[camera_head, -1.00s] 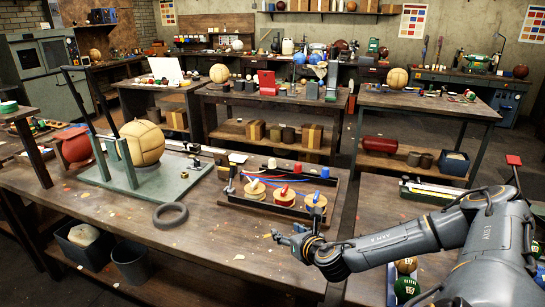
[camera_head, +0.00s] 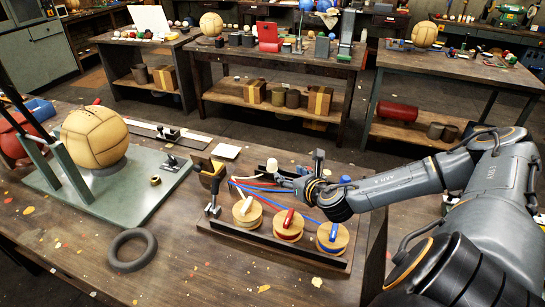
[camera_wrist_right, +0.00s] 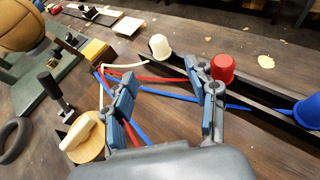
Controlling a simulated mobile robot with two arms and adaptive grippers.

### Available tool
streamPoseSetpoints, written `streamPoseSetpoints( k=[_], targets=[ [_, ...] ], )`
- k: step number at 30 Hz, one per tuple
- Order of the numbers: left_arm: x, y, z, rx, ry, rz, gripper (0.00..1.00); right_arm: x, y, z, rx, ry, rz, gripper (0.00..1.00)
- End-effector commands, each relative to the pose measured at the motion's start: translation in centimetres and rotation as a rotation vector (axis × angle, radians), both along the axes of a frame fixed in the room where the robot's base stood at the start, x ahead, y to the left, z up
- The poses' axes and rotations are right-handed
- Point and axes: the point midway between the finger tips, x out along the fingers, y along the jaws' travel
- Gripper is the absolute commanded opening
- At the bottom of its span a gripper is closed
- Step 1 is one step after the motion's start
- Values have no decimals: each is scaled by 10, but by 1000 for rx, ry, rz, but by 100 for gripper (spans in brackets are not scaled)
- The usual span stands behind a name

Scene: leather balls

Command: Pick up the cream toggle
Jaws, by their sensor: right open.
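The cream toggle (camera_head: 246,206) sits on the leftmost of three wooden discs on a dark tray (camera_head: 310,258) on the near bench. In the right wrist view the cream toggle (camera_wrist_right: 82,131) is at lower left, outside the jaws. My right gripper (camera_head: 300,181) is over the back part of the tray, behind and right of the cream toggle. Its blue-padded fingers (camera_wrist_right: 171,88) are apart, with only red and blue cords visible between and below them. My left gripper is out of view.
A red toggle (camera_head: 288,217) and a blue toggle (camera_head: 334,231) top the other discs. Cream (camera_wrist_right: 159,47), red (camera_wrist_right: 222,68) and blue (camera_wrist_right: 309,113) cups stand along the tray's back. A leather ball (camera_head: 94,137) rests on a green plate to the left, near a black ring (camera_head: 131,249).

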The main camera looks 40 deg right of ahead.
Motion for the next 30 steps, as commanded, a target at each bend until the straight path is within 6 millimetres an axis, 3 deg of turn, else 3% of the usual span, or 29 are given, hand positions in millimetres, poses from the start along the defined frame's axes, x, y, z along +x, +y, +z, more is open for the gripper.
streamPoseSetpoints(
  k=[12, 22, 30],
  targets=[
    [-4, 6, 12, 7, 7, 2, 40, 61, -19, -25, 2, -3, -3, 57],
    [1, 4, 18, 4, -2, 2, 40, 83, -26, -34, 2, -2, -2, 57],
    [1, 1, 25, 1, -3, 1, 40, 114, -36, -46, 2, -1, -2, 57]
  ],
)
